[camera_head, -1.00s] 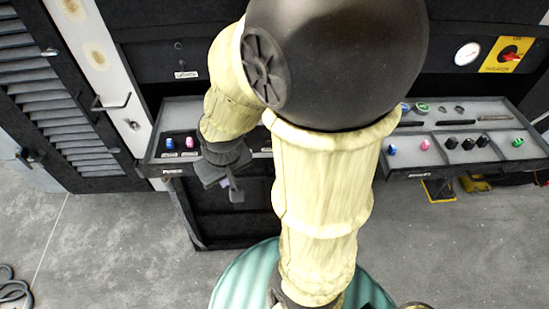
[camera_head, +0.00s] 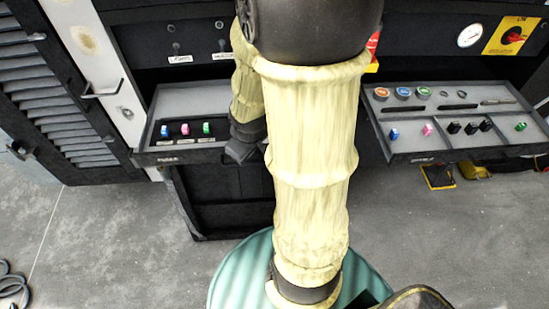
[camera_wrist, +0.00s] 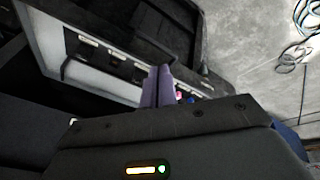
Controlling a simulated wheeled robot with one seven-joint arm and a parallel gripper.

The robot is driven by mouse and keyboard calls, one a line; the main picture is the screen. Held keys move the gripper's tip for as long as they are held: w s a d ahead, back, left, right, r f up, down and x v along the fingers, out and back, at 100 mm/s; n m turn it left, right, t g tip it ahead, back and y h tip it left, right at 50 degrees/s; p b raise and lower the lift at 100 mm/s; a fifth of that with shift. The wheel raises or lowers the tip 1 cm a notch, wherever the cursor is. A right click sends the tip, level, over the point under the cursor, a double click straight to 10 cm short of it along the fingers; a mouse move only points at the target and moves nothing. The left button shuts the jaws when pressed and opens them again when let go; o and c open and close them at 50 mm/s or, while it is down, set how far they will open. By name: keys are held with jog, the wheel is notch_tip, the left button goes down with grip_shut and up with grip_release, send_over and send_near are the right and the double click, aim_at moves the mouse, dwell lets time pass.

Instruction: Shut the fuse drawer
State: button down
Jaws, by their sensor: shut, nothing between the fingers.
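The fuse drawer (camera_head: 166,158) is the left one of two dark open drawers. It stands pulled out, with several small coloured fuses (camera_head: 185,130) inside. Its right part is hidden behind my arm. My gripper (camera_wrist: 160,86) is shut and empty. In the wrist view its fingertips overlap the drawer's front wall (camera_wrist: 100,35); I cannot tell whether they touch it. In the head view only the dark wrist end shows at the drawer's front edge, and the fingertips are not clear.
A second open drawer (camera_head: 455,152) with coloured parts stands at the right. An open dark compartment (camera_head: 215,215) lies below the fuse drawer. A louvred door (camera_head: 60,105) is at the left. The grey floor (camera_head: 110,235) in front is clear, apart from a hose (camera_head: 12,285).

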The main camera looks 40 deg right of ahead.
jog(key=s+d+f+n+t+y+b, duration=0.2)
jog(key=d+f+n+b, duration=0.5)
jog(key=d+f, duration=0.5)
jog(key=shift+f+n+t, duration=0.2)
jog(key=shift+n+t, duration=0.1)
jog(key=shift+t, duration=0.6)
jog(key=shift+w+f, duration=0.1)
jog(key=w+d+f+p, duration=0.1)
jog(key=w+f, duration=0.6)
jog(key=w, duration=0.2)
jog(key=shift+d+f+p, duration=0.15)
jog(key=shift+f+p, duration=0.15)
jog(key=shift+f, duration=0.1)
jog(key=shift+w, duration=0.2)
